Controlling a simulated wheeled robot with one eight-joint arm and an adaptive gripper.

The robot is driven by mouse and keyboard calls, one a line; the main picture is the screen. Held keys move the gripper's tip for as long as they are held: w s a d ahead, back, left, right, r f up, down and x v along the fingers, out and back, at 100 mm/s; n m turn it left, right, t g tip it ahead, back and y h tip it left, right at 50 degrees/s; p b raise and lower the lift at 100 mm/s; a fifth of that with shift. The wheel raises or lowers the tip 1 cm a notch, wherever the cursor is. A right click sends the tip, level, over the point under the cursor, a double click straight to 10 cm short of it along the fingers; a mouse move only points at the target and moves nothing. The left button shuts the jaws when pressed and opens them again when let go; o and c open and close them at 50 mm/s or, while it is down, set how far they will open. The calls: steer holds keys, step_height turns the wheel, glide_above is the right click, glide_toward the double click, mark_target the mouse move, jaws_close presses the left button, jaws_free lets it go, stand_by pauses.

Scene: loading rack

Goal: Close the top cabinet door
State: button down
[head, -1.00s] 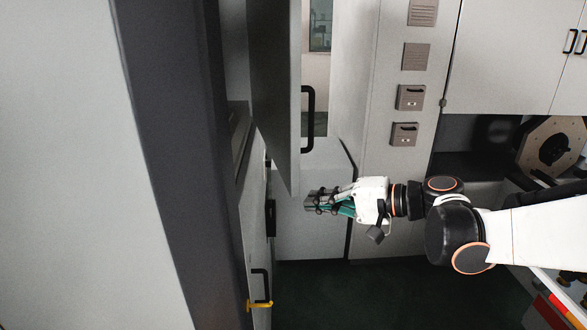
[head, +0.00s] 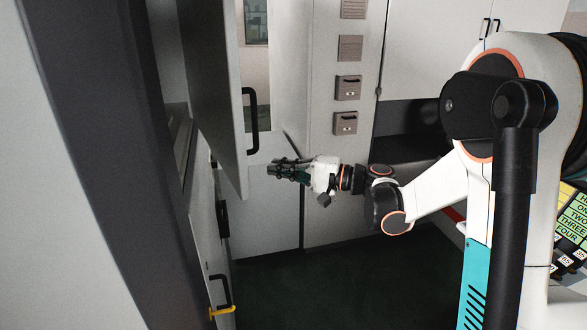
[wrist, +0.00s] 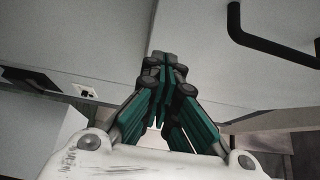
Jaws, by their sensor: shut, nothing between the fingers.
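The top cabinet door (head: 212,90) is a tall light panel standing open at the left in the head view, with a black bar handle (head: 252,122) on its face. In the wrist view, a black handle (wrist: 262,42) on a light panel shows at the upper right. My gripper (head: 274,170) is shut and empty, with dark green fingers pointing left. It is just right of the door's lower edge in the head view, below the handle. Its fingertips (wrist: 166,62) show in the middle of the wrist view. I cannot tell whether they touch the door.
A lower cabinet door (head: 208,255) with a black handle and a yellow latch (head: 222,311) is below at the left. A dark frame post (head: 110,170) stands left of it. A panel with several grey boxes (head: 346,124) is behind my gripper. Dark floor (head: 330,285) lies clear below.

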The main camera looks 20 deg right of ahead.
steer(key=w+a, duration=0.1)
steer(key=a, duration=0.5)
steer(key=shift+a+p, duration=0.4)
steer(key=shift+p, duration=0.05)
steer(key=s+a+b, duration=0.1)
steer(key=a, duration=0.9)
steer(key=shift+s, duration=0.35)
steer(key=shift+b, duration=0.3)
